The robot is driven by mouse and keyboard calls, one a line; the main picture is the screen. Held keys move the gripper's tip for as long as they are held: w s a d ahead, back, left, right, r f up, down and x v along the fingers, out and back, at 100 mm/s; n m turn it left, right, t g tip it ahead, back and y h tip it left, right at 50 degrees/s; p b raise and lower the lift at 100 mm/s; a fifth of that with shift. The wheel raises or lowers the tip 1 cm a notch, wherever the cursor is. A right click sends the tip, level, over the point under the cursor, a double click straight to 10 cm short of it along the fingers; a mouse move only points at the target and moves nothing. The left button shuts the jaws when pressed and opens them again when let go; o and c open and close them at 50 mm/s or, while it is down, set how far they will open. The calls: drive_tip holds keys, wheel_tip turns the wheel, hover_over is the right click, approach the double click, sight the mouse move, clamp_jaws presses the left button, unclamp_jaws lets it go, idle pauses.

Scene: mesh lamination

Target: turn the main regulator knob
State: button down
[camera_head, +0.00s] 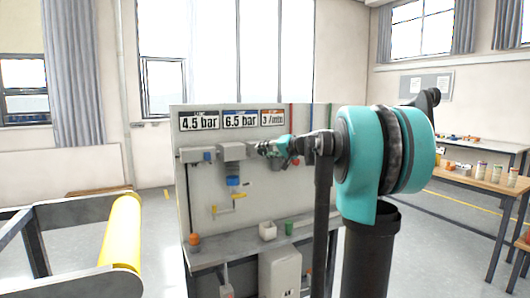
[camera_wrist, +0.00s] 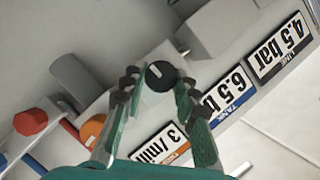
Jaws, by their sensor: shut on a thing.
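The main regulator knob (camera_wrist: 160,76) is a round black knob with a pale mark on its face. In the wrist view it sits between the tips of my gripper (camera_wrist: 152,84), whose two teal fingers close on it from both sides. In the head view my gripper (camera_head: 266,149) reaches left to the upper part of the panel (camera_head: 205,215), beside a grey box (camera_head: 233,151). The knob itself is hidden there. Signs above read 4.5 bar (camera_head: 199,121), 6.5 bar (camera_head: 240,120) and 3 /min (camera_head: 273,118).
An orange knob (camera_wrist: 92,128), a red knob (camera_wrist: 30,122) and a dark cylinder (camera_wrist: 75,72) lie near my fingers. A yellow roller (camera_head: 121,232) stands left; a table (camera_head: 470,181) stands right.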

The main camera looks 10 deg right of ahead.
drive_tip(key=c, duration=1.2)
unclamp_jaws()
drive_tip(key=shift+o, duration=0.2)
drive_tip(key=v, duration=1.2)
drive_tip(key=s+a+f+n+g+h, duration=0.1)
drive_tip(key=s+a+f+g, duration=0.15)
drive_tip(key=s+f, duration=0.45)
drive_tip(key=s+a+f+n+g+h, duration=0.1)
drive_tip(key=s+a+f, duration=0.15)
drive_tip(key=f, duration=0.75)
drive_tip(key=s+a+f+g+h, duration=0.1)
drive_tip(key=s+a+f+g, duration=0.15)
drive_tip(key=s+f, duration=0.45)
drive_tip(key=s+d+f+g+h, duration=0.1)
drive_tip(key=s+d+f+h, duration=0.1)
drive_tip(key=s+f, duration=0.6)
drive_tip(key=s+d+f+n+g+h, duration=0.1)
drive_tip(key=s+f+h, duration=0.3)
drive_tip(key=s+f, duration=0.4)
wheel_tip(320, 180, down, 5)
drive_tip(key=shift+d+r+n, duration=0.25)
drive_tip(key=shift+d+n, duration=0.05)
drive_tip(key=shift+d, duration=0.2)
